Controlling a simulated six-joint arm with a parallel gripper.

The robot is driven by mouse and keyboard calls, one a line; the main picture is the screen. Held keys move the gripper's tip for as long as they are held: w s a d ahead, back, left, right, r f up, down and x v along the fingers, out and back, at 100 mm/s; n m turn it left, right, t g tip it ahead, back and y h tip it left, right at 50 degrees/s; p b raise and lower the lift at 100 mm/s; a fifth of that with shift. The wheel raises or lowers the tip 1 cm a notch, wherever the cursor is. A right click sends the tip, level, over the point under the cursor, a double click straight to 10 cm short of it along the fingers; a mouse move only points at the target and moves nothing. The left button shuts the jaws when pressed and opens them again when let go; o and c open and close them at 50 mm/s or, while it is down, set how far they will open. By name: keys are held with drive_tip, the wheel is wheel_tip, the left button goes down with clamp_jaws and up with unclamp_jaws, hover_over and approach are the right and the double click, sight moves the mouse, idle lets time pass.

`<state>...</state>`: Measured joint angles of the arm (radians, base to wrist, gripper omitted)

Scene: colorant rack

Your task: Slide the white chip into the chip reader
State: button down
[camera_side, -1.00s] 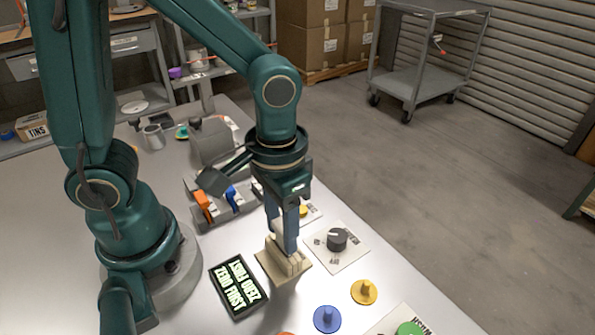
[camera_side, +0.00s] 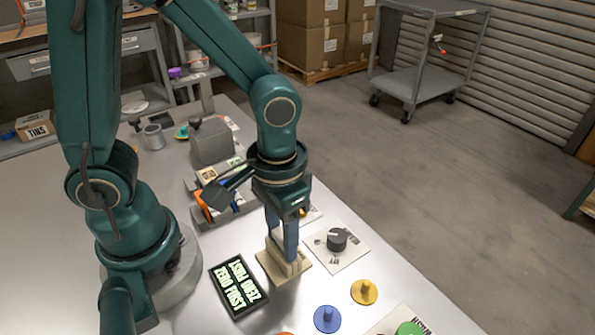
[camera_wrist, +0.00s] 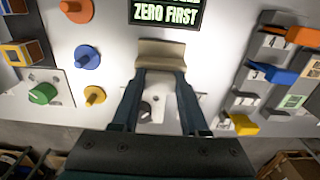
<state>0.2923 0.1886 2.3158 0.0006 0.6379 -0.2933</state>
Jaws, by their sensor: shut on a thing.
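The beige chip reader (camera_side: 287,272) stands on the table beneath my gripper (camera_side: 284,254) in the side view. It also shows ahead of the fingers in the wrist view (camera_wrist: 160,53). My gripper (camera_wrist: 160,76) points down and is shut on the white chip (camera_wrist: 161,88), a pale piece between the two fingers. The fingertips are at the top of the reader. The chip's lower edge is hidden by the fingers and the reader, so I cannot tell how deep it sits in the slot.
A black sign reading ZERO FIRST (camera_side: 238,286) lies left of the reader. A dark dial on a white plate (camera_side: 337,240) is to its right. Blue (camera_side: 327,319) and yellow (camera_side: 364,291) knobbed discs lie in front. A grey rack (camera_wrist: 262,75) holds coloured pieces.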

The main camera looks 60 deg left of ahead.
drive_tip(key=shift+r, duration=0.1)
drive_tip(key=shift+r, duration=1.3)
